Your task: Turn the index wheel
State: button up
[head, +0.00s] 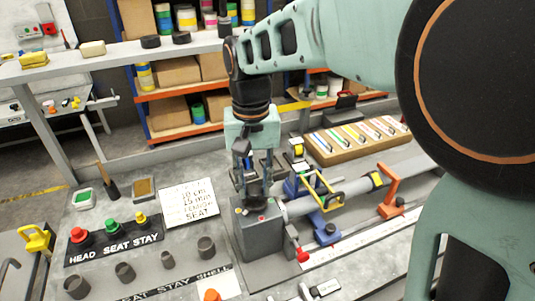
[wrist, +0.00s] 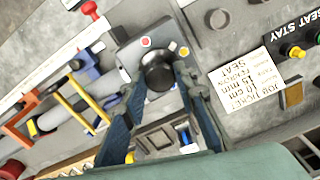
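The index wheel appears to be the dark round knob (wrist: 158,72) on top of a grey block (head: 258,240). The block stands at the left end of a grey rail and has small coloured dots on its top. My gripper (head: 254,190) points down over the block. In the wrist view, my gripper's two fingers (wrist: 159,78) lie on opposite sides of the knob and seem to touch it. In the head view the fingers and arm hide most of the knob.
A red lever (head: 302,254) is beside the block. Right of it are a blue clamp (head: 326,228), a yellow handle and an orange clamp (head: 390,190). Left are a job card (head: 188,203), a button panel (head: 112,240) and several grey cups. A tray of coloured strips (head: 350,148) stands behind.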

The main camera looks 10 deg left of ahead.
jog(key=c, duration=0.4)
jog(key=shift+c, duration=0.2)
jog(key=shift+n, duration=0.4)
jog(key=n+p, duration=0.1)
jog(key=n, duration=0.4)
jog(key=shift+r+p, duration=0.1)
jog(key=shift+p, duration=0.2)
jog(key=n+p, duration=0.1)
jog(key=n, duration=0.5)
jog(key=o, duration=1.2)
